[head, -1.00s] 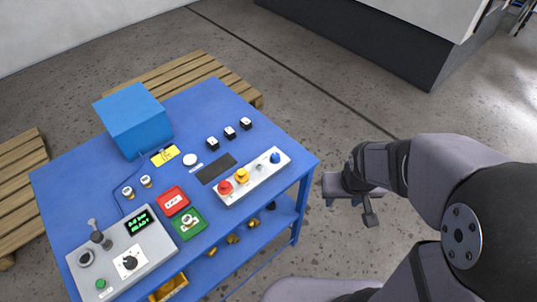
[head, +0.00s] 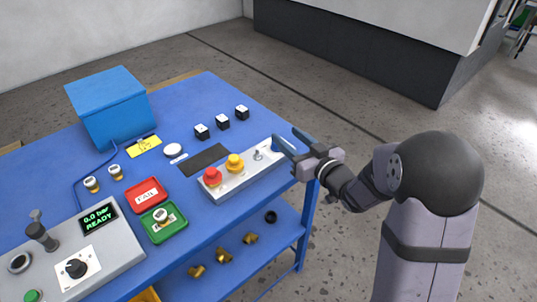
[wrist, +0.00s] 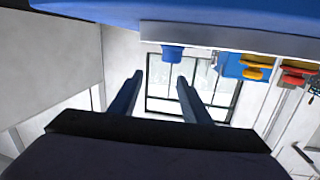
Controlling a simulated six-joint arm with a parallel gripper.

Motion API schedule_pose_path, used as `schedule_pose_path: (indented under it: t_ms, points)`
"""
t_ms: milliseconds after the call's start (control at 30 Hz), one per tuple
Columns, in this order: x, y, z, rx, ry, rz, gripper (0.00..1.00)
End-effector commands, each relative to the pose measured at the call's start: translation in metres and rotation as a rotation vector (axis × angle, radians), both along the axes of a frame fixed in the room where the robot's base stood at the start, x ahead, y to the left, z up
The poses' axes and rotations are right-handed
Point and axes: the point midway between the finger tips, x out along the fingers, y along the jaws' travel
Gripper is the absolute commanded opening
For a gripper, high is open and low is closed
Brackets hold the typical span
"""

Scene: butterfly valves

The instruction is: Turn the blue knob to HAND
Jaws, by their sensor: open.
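The blue knob (wrist: 172,53) sits at the end of the pale control strip (head: 243,178), which also shows in the wrist view (wrist: 225,38). In the head view my gripper hides the knob. My gripper (head: 287,138) is at the right end of the strip, fingers pointing to it. In the wrist view my gripper (wrist: 160,77) is open and empty, and the knob appears beyond the fingertips, nearly in line with the gap and a little to its right. No contact shows. The knob's markings and pointer cannot be read.
A blue box (head: 112,108) and a grey READY console (head: 75,258) are farther left. Floor right of the table is open.

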Motion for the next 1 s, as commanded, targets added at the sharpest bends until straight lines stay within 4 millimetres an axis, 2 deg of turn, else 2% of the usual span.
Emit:
schedule_pose_path:
  t_ms: [33,300,633,1000]
  points:
    - [0.0,0.003,-0.017,0.011,-0.024,0.03,0.43]
    - [-0.004,0.01,-0.036,0.011,-0.108,0.142,0.43]
    - [-0.001,0.015,-0.036,0.007,-0.118,0.156,0.43]
    - [0.031,0.046,-0.036,0.008,-0.118,0.156,0.43]
